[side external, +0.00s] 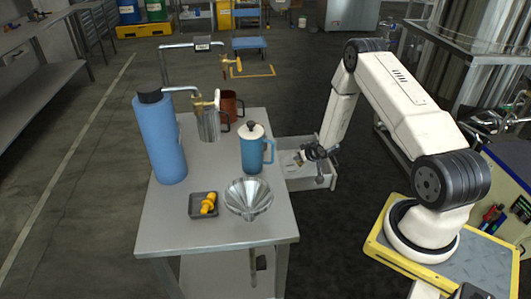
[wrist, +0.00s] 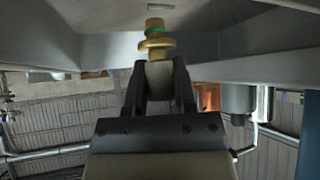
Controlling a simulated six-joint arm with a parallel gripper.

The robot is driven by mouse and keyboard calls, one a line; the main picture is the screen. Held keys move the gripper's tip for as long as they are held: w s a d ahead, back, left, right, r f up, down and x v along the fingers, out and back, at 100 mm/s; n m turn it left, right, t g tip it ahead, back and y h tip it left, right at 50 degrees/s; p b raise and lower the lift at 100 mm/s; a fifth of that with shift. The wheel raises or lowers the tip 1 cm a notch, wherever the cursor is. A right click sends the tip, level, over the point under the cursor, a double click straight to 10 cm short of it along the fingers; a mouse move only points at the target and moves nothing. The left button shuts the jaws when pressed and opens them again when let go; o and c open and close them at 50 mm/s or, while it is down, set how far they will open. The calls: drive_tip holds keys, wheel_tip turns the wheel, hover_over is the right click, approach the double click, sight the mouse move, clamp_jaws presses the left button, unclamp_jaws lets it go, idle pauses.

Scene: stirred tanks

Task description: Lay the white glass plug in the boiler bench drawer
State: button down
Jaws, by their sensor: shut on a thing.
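The boiler bench drawer (side external: 330,179) is pulled open at the right side of the bench in the side view. My gripper (side external: 316,155) is at the drawer, over its outer end. The plug is too small to make out in the side view.
On the bench top (side external: 172,229) stand a blue bottle (side external: 166,140), a blue lidded jug (side external: 253,152), a red-brown mug (side external: 230,107), a funnel (side external: 248,198) and a dark tray (side external: 196,213) with a yellow fitting. Pale flat items (side external: 295,159) lie in the drawer.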

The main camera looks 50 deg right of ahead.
sight(300, 163)
drive_tip(key=shift+w+f, duration=0.15)
drive_tip(key=shift+f, duration=0.35)
drive_tip(key=shift+d+f, duration=0.1)
drive_tip(key=shift+f, duration=1.2)
drive_tip(key=shift+f, duration=0.1)
drive_tip(key=shift+c, duration=2.2)
unclamp_jaws()
drive_tip(key=shift+r, duration=0.2)
drive_tip(key=shift+s+r, duration=0.4)
drive_tip(key=v, duration=1)
drive_tip(key=shift+s+a+r, duration=0.2)
drive_tip(key=shift+a+r, duration=0.1)
